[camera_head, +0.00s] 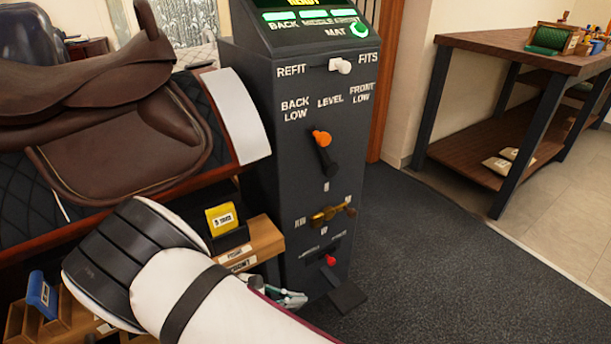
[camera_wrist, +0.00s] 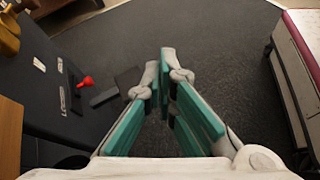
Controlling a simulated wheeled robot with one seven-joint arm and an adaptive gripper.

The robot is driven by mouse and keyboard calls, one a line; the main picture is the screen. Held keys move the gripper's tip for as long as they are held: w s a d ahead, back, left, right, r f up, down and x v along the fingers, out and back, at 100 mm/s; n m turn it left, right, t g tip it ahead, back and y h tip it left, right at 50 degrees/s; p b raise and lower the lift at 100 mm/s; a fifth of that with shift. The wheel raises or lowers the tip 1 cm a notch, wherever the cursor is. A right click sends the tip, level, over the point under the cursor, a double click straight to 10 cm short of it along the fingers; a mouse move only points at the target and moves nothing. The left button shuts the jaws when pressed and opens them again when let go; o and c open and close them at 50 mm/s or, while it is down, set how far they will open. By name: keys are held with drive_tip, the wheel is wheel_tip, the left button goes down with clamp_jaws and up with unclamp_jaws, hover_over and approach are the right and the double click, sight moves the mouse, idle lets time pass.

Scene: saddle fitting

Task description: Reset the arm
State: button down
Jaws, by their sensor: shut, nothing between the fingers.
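My gripper (camera_wrist: 160,68) is shut and empty in the wrist view, its grey and teal fingers converging over dark carpet. In the head view my gripper (camera_head: 290,299) shows small, low beside the front of the dark control column (camera_head: 293,130), partly hidden by my white arm. I cannot tell whether it touches the column. The column carries a white switch (camera_head: 340,66) near FITS, an orange-tipped lever (camera_head: 323,145) under LEVEL, a brass handle (camera_head: 328,214) and a red knob (camera_head: 330,260). The red knob also shows in the wrist view (camera_wrist: 86,81), left of the fingers.
A brown saddle (camera_head: 125,140) sits on a padded stand at left. Below it are a wooden shelf (camera_head: 262,241), a yellow block (camera_head: 221,219) and a blue block (camera_head: 41,294). A wooden bench (camera_head: 480,42) stands at right. Carpet (camera_head: 430,270) between column and bench is clear.

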drive_tip(key=s+d+r+m+g+y, duration=0.25)
drive_tip(key=d+r, duration=0.25)
drive_tip(key=r, duration=0.4)
drive_tip(key=s+d+r+m+g+y, duration=0.15)
drive_tip(key=d+r+m, duration=0.3)
drive_tip(key=r, duration=0.45)
drive_tip(key=s+d+r+m+g+y, duration=0.25)
drive_tip(key=d+r, duration=0.25)
drive_tip(key=r, duration=0.4)
drive_tip(key=s+d+r+m+t+y, duration=0.2)
drive_tip(key=s+d+r+m+y, duration=0.25)
drive_tip(key=s+d+r, duration=0.35)
drive_tip(key=s+f+m+t+y, duration=0.15)
drive_tip(key=s+m, duration=0.35)
drive_tip(key=s, duration=0.8)
wheel_tip(320, 180, up, 35)
drive_tip(key=n+t+p, duration=0.1)
drive_tip(key=t+p, duration=0.3)
drive_tip(key=p, duration=2.8)
drive_tip(key=shift+w+a+p, duration=0.15)
drive_tip(key=shift+w+p, duration=0.1)
drive_tip(key=shift+p, duration=0.15)
drive_tip(key=shift+w+f, duration=0.1)
drive_tip(key=shift+f, duration=0.05)
